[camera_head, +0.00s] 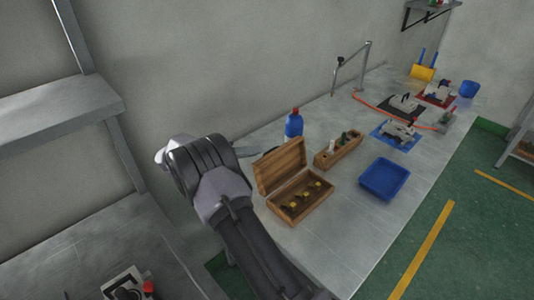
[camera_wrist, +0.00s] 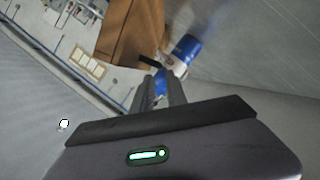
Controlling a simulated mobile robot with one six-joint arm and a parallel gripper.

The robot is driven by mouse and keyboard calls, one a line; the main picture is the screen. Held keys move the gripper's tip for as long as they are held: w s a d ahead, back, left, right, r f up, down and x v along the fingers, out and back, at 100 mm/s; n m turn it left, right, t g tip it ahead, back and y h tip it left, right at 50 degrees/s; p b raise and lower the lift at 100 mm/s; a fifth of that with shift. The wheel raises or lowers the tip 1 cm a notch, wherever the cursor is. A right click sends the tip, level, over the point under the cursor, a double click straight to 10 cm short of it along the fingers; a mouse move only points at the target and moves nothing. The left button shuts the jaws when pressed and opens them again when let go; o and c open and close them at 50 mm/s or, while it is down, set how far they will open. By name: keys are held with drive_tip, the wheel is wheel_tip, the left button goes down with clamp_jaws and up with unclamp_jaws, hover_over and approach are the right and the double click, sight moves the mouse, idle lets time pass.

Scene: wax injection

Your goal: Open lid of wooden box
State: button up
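The wooden box (camera_head: 302,211) stands on the long table in the head view, with its lid (camera_head: 282,166) raised and its inside showing. Several small yellow-topped items lie in it. In the wrist view the brown wooden surface of the box (camera_wrist: 128,32) is ahead of the fingers. My gripper (camera_wrist: 161,82) has its two dark fingers apart, with a narrow gap showing blue between them. It is at the lid's back left side; I cannot tell whether it touches the lid. In the head view my wrist mostly hides it.
A blue bottle (camera_head: 293,126) with a red cap stands close behind the lid and also shows in the wrist view (camera_wrist: 185,50). A wooden rack (camera_head: 338,153) and a blue tray (camera_head: 384,179) stand to the right. Tools on mats lie farther along the table.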

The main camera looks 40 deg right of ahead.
sight(278, 164)
drive_tip(key=b+x, duration=0.1)
drive_tip(key=x, duration=0.5)
clamp_jaws()
idle(1.3)
